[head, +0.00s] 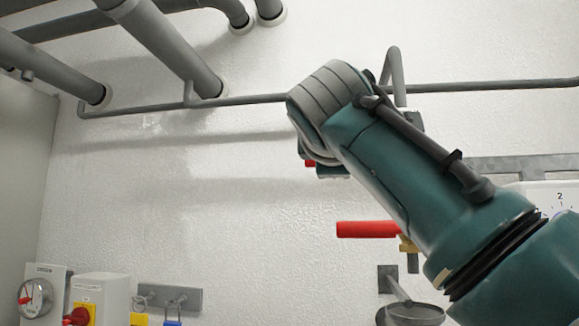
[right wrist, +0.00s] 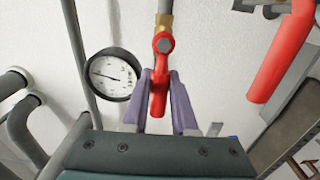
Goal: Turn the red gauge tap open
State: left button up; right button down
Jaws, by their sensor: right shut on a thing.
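The red gauge tap (right wrist: 158,92) is in the middle of the right wrist view, with its red lever pointing down in that picture from a round grey pivot. A brass fitting (right wrist: 165,24) and grey pipe lie above it. My right gripper (right wrist: 161,76) has its two purple fingers on either side of the lever and is shut on it. The round white pressure gauge (right wrist: 109,74) with a black rim is just left of the tap. In the head view my right arm hides the gauge and most of the tap; a small red piece (head: 310,163) shows beneath the wrist. My left gripper is out of view.
A larger red lever (head: 367,229) on a brass valve sits below my right arm; it is also close at the right of the right wrist view (right wrist: 284,62). Grey pipes (head: 250,100) run along the white wall. Switch boxes (head: 101,290) and padlocks are at the lower left.

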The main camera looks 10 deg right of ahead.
jog(key=c, duration=0.7)
grip_release()
jog(key=shift+s, duration=0.2)
jog(key=b+v, duration=0.7)
jog(key=v, duration=0.2)
jog(key=shift+s, duration=0.25)
jog(key=shift+a, duration=0.1)
